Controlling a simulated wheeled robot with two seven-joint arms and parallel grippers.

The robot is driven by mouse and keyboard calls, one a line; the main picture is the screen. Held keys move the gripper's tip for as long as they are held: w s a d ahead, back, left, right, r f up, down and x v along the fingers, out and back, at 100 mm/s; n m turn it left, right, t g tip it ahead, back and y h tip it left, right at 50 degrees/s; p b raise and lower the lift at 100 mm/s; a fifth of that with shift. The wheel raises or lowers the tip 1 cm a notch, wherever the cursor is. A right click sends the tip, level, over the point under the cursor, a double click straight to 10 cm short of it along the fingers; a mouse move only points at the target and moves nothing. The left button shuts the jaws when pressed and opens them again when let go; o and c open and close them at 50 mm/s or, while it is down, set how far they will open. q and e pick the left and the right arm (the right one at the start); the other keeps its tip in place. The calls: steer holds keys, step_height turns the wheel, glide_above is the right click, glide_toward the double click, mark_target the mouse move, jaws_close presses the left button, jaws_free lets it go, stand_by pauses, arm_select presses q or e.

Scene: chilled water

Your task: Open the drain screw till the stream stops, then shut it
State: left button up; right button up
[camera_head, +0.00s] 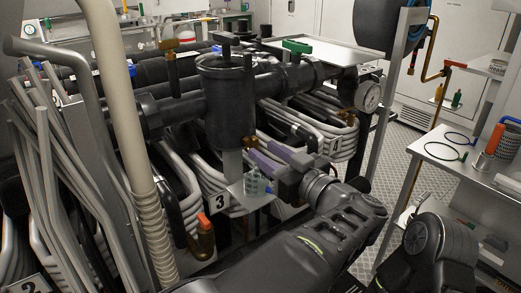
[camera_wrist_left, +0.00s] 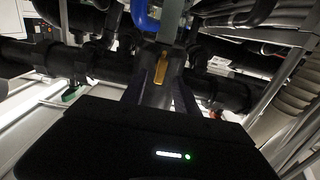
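A dark cylindrical vessel (camera_head: 226,105) stands upright on the black pipework in the middle of the head view. A small brass drain screw (camera_head: 248,143) shows at its lower right side. My left gripper (camera_head: 256,156) is at this screw, its purple-grey fingers pointing left toward it. In the left wrist view the brass screw (camera_wrist_left: 161,66) lies between the two fingertips, which look parted around it; I cannot tell whether they touch it. A clear cup (camera_head: 257,183) is on a small plate below. I cannot make out a water stream. My right gripper does not show.
A pressure gauge (camera_head: 368,97) and a green valve handle (camera_head: 296,46) are on the pipework to the right. Bent grey pipes crowd the left and below. The floor between is clear.

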mark_target(253, 145)
arm_select(q)
steer(key=shift+x, duration=1.3)
jaws_close()
